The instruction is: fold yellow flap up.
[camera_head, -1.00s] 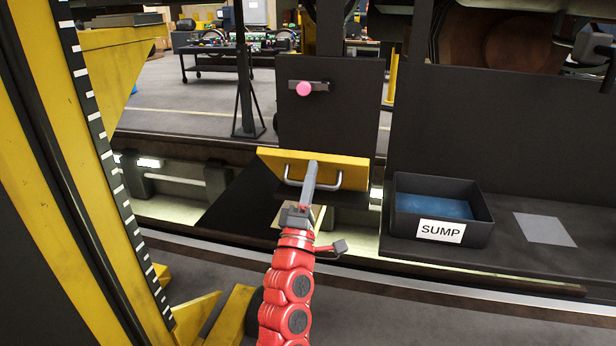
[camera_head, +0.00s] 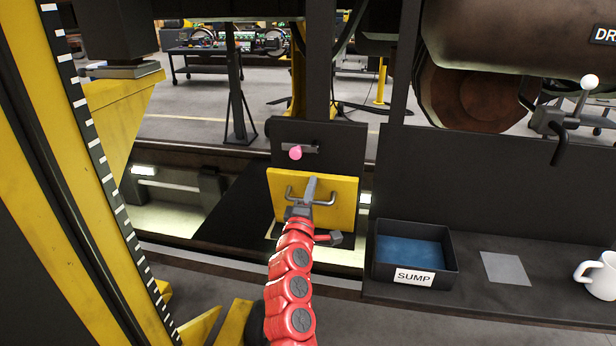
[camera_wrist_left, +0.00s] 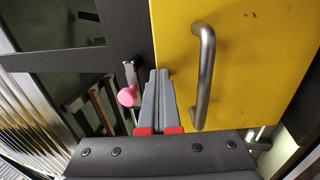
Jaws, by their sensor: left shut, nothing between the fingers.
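The yellow flap (camera_head: 340,213) stands steeply tilted, close to upright, below a dark panel in the head view. Its grey bar handle (camera_head: 290,195) faces me. My left gripper (camera_head: 311,182) is in front of the flap and its fingers are shut with nothing between them. In the left wrist view the shut fingers (camera_wrist_left: 158,76) lie beside the handle (camera_wrist_left: 204,75), near the edge of the flap (camera_wrist_left: 262,65). I cannot tell whether they touch the flap. A pink knob (camera_head: 295,152) on a small metal latch sits on the panel above the flap. My right gripper is out of view.
A dark bin labelled SUMP (camera_head: 413,278) stands on the dark shelf to the right, with a grey square (camera_head: 505,268) and a white mug (camera_head: 598,277) beyond. A yellow column (camera_head: 50,150) with a scale rises at the left.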

